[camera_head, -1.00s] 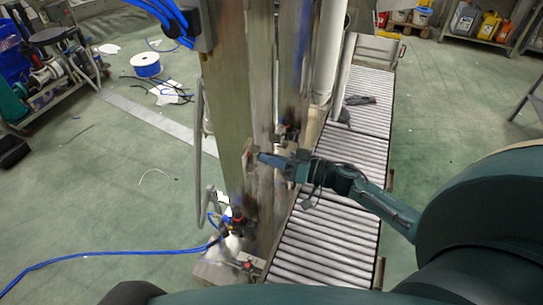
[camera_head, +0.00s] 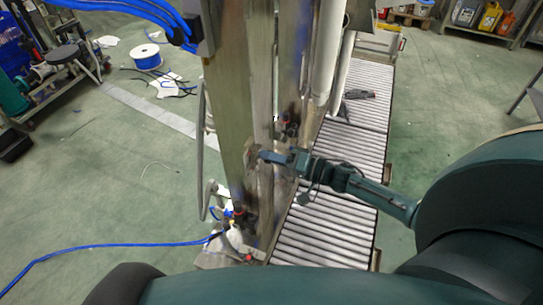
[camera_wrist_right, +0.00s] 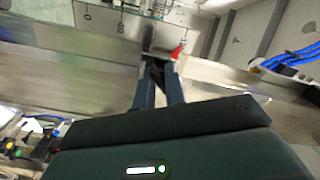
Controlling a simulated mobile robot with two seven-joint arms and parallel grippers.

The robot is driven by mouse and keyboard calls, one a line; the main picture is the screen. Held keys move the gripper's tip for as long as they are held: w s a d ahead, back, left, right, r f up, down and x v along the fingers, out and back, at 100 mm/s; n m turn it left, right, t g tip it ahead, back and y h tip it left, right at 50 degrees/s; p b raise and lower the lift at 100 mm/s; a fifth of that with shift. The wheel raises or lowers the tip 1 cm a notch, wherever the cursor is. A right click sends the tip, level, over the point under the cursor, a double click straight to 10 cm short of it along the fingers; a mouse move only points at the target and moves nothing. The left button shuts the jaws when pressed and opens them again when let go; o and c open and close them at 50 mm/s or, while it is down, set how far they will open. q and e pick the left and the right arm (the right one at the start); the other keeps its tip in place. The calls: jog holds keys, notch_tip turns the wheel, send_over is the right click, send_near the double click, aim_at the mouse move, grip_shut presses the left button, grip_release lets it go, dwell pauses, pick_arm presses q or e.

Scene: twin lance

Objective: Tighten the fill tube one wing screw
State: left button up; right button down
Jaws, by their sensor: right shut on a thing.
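My right gripper (camera_head: 264,156) reaches in from the right to the upright metal frame of the machine (camera_head: 228,110). In the right wrist view its two fingers (camera_wrist_right: 157,72) are closed in on a small dark piece at the metal frame, which I take to be the wing screw (camera_wrist_right: 156,66). The fingers and the blur hide most of it, so I cannot tell its turn angle. A red part (camera_wrist_right: 177,52) sits just right of the fingertips. White tubes (camera_head: 329,55) stand behind the frame. My left gripper is not in view.
A roller conveyor (camera_head: 335,190) runs beside and behind the frame. A bent metal rail (camera_head: 203,150) stands at the frame's left. A blue hose (camera_head: 110,250) crosses the floor to its foot. The green floor (camera_head: 100,200) at the left is mostly clear.

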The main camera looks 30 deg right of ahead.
jog(key=m, duration=0.2)
jog(key=shift+a+r+m, duration=0.1)
jog(key=shift+r+m, duration=0.1)
jog(key=shift+m, duration=0.2)
jog(key=m, duration=0.4)
jog(key=shift+m, duration=0.3)
jog(key=c, duration=1.6)
grip_release()
jog(key=shift+w, duration=0.1)
jog(key=shift+o, duration=0.2)
jog(key=shift+r, duration=0.1)
jog(key=v, duration=0.6)
jog(key=shift+f, duration=0.25)
